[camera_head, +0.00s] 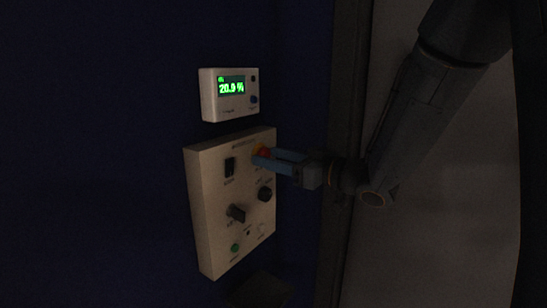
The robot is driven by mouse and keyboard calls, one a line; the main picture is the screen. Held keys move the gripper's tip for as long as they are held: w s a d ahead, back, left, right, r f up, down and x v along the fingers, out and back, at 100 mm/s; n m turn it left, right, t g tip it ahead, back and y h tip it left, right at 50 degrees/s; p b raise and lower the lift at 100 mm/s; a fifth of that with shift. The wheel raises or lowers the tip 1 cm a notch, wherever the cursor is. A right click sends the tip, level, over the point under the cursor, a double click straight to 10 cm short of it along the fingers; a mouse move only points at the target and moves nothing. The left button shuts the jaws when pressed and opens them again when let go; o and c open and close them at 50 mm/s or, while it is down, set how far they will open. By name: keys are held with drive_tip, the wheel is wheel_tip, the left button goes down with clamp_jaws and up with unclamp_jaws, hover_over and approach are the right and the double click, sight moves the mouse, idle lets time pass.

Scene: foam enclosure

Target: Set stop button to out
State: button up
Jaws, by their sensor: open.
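The stop button (264,151) is a small red knob with a yellow-orange surround at the upper right of a beige control panel (206,199). My gripper (266,159) comes in from the right with its blue fingers at the button. The fingers are open and cover part of the red knob. Whether they touch it cannot be told, nor can I see whether the button is in or out.
The panel also carries a black rocker switch (229,167), a dark round knob (265,193), a dark selector knob (236,213) and a green button (235,248). Above it is a white display unit (209,97) reading about 20.0 %. Dark blue walls (100,150) surround them.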

clamp_jaws()
drive_tip(key=shift+s+d+p, duration=0.35)
drive_tip(key=shift+s+d, duration=0.05)
drive_tip(key=shift+d, duration=0.2)
drive_tip(key=shift+s, duration=0.15)
unclamp_jaws()
drive_tip(key=shift+d, duration=0.1)
drive_tip(key=b+v, duration=0.1)
drive_tip(key=v, duration=0.6)
drive_tip(key=shift+s+d+b, duration=0.25)
drive_tip(key=shift+d+b, duration=0.1)
drive_tip(key=shift+b, duration=0.05)
